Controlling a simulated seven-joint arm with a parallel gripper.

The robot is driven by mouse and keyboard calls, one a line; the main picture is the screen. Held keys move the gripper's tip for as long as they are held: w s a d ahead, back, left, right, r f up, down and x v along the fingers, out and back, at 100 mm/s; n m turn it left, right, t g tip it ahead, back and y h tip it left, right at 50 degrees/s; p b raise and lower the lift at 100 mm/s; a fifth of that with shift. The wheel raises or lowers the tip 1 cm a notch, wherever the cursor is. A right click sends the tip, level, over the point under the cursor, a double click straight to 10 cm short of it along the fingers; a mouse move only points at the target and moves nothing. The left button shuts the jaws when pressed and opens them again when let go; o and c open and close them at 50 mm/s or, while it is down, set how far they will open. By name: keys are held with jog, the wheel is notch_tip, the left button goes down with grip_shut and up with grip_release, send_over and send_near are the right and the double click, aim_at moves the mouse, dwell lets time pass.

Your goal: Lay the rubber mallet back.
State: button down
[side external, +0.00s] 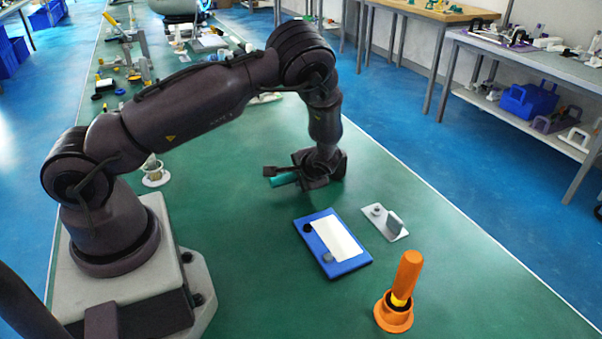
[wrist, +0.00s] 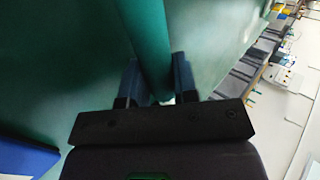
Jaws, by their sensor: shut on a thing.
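My gripper (side external: 296,176) is low over the green bench top (side external: 440,235), pointing left. It is shut on a teal cylinder, which I take to be the rubber mallet (side external: 283,179). In the wrist view the teal mallet (wrist: 148,40) runs up from between the two fingers of my gripper (wrist: 157,85) and leaves the picture at the top. Only part of the mallet shows; which end is its head is unclear. I cannot tell whether it touches the bench.
A blue board (side external: 352,264) with a white panel lies in front of my gripper. A grey bracket (side external: 394,224) lies right of it. An orange upright piece (side external: 407,275) stands in an orange round base (side external: 393,320). A small white cup-like item (side external: 153,179) stands at left. The bench right of my gripper is clear.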

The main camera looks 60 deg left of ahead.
jog(key=c, duration=0.8)
grip_release()
jog(key=shift+f, duration=0.1)
jog(key=v, duration=1.3)
